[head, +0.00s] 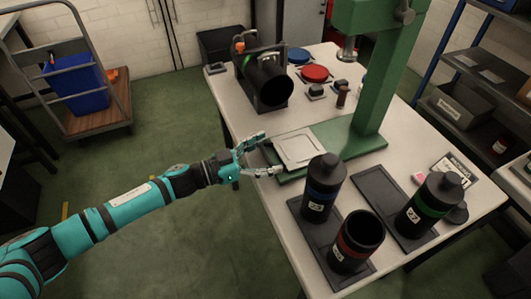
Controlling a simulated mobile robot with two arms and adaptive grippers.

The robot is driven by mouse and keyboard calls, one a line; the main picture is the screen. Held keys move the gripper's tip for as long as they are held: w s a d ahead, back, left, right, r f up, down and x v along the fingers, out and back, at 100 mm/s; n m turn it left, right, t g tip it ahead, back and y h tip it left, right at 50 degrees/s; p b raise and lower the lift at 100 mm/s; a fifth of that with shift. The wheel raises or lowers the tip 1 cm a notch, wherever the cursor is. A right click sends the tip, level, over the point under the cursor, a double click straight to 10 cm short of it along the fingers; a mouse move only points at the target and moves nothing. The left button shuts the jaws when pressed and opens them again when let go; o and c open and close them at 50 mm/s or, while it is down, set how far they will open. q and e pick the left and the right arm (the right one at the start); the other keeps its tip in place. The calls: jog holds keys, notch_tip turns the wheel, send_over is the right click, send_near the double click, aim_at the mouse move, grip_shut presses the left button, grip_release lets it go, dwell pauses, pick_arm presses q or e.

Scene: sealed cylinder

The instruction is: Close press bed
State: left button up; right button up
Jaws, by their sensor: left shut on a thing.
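The press is green, with a tall column (375,85) rising from a flat green base (340,137). A pale square press bed (297,147) lies on the base, at its left end toward the table's edge. My left gripper (270,154) is at the bed's left side, with one finger on the far side and one on the near side. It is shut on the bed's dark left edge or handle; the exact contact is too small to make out. My right gripper is out of view.
A large black cylinder (270,82) lies in a holder behind. Red (314,73) and blue discs lie farther back.

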aim_at(281, 152)
pick_arm(q)
jog(key=x, duration=0.4)
jog(key=shift+w+d, duration=0.25)
jog(key=shift+d, duration=0.05)
jog(key=o, duration=1.5)
jog(key=shift+a, duration=0.1)
jog(key=v, duration=1.2)
jog(key=shift+s, duration=0.1)
